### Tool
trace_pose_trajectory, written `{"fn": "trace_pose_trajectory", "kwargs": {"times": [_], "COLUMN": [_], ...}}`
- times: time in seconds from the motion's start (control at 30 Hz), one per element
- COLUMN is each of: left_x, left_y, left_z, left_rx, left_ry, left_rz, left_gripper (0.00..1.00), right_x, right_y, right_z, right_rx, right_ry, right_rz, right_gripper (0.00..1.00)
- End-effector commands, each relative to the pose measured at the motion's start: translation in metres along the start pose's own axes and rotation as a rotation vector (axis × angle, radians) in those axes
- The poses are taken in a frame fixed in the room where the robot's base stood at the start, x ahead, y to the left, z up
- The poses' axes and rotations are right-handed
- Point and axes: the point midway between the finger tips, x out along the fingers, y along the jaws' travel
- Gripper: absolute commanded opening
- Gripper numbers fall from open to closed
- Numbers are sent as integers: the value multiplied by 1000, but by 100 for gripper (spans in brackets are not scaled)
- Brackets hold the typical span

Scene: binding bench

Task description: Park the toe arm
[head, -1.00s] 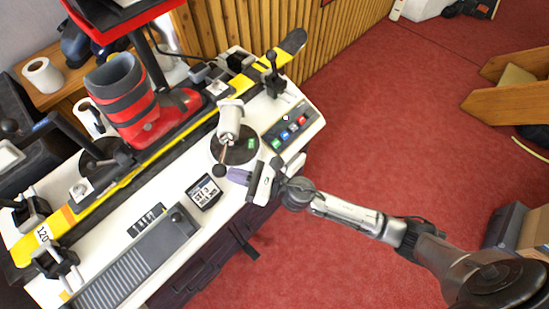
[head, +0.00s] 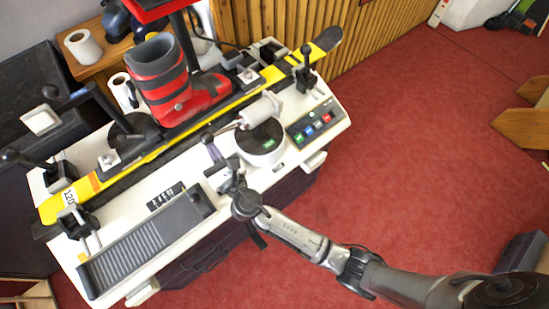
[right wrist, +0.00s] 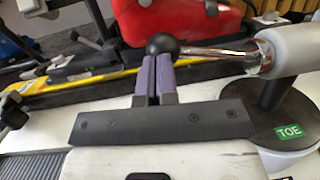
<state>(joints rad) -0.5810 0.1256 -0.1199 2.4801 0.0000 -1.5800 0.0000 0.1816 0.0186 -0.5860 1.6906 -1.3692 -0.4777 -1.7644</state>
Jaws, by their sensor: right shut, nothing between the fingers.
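The toe arm shows as a pale grey cylinder (head: 260,110) with a chrome rod and a black ball knob (head: 207,138). It stands on a round base (head: 262,152) with a green label reading TOE in the right wrist view (right wrist: 289,132). The rod points left along the bench, in front of the red boot (head: 180,85). My right gripper (head: 215,157) is shut, its purple fingertips together and empty. In the right wrist view the fingertips (right wrist: 155,80) are just below the ball knob (right wrist: 163,46); I cannot tell whether they touch. My left gripper is not in view.
A yellow ski (head: 150,158) lies along the bench (head: 330,130) between clamps with black-knobbed levers (head: 306,70). A button panel (head: 313,124) is right of the base. A ribbed grey pad (head: 145,250) lies front left. Red carpet (head: 420,150) is clear to the right.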

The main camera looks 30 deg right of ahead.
Motion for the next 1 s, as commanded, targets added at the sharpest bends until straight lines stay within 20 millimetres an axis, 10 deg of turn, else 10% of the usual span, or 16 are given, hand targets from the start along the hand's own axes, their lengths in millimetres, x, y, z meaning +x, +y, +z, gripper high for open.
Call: {"fn": "trace_pose_trajectory", "kwargs": {"times": [0.7,1.0], "left_x": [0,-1], "left_y": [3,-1], "left_z": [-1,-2], "left_rx": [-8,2], "left_ry": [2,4], "left_rz": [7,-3], "left_gripper": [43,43], "right_x": [4,-24], "right_y": [-6,3], "right_z": [-2,-4], "right_rx": [-2,-1], "right_ry": [3,4], "right_rz": [-11,-2], "right_gripper": [0,0]}}
